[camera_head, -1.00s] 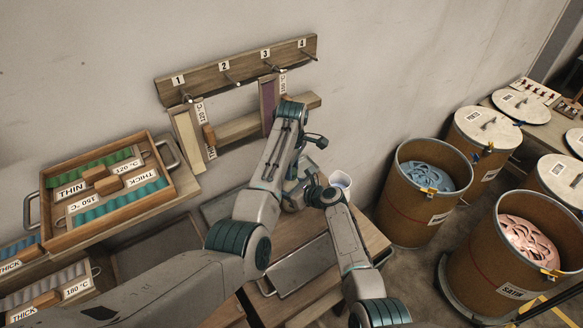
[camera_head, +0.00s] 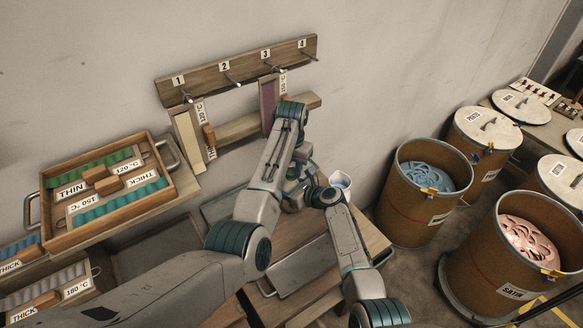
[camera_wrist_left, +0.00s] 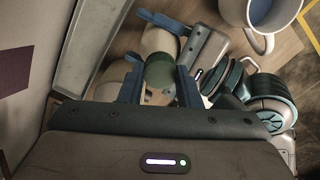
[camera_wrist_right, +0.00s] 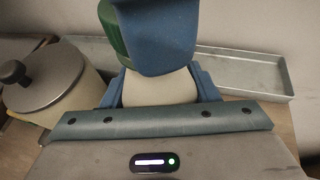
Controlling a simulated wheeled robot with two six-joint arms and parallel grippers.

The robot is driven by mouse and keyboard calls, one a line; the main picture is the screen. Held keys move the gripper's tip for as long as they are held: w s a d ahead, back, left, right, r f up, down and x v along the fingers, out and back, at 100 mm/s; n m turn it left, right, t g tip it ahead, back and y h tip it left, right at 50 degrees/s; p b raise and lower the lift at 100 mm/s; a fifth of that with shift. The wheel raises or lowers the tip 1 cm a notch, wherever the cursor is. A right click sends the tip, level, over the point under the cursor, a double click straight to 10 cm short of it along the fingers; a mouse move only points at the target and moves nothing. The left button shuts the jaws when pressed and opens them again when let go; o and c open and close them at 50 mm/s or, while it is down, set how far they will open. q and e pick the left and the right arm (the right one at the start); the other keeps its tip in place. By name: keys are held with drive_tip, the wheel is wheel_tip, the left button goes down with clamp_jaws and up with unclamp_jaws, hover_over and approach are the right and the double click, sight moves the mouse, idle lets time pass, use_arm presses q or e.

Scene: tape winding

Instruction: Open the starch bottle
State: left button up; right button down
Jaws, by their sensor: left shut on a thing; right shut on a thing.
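The starch bottle has a cream body (camera_wrist_right: 160,88) and a green cap (camera_wrist_right: 113,32). In the right wrist view my right gripper (camera_wrist_right: 162,90) is shut on the cream body. A blue finger of my left gripper crosses in front of the cap there. In the left wrist view my left gripper (camera_wrist_left: 160,80) is shut around the green cap (camera_wrist_left: 160,72), with the cream body (camera_wrist_left: 158,42) just beyond it. In the head view the grippers meet over the small table and my arms hide most of the bottle. I cannot tell whether the cap is loose.
A white mug (camera_head: 340,182) stands close by on the wooden table (camera_head: 370,236). A metal tray (camera_wrist_right: 245,72) lies behind the bottle in the right wrist view, and a lidded pot (camera_wrist_right: 45,85) stands at left. Large drums (camera_head: 418,205) stand to the right.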

use_arm(q)
drive_tip(key=o, duration=1.1)
drive_tip(key=shift+r, duration=0.1)
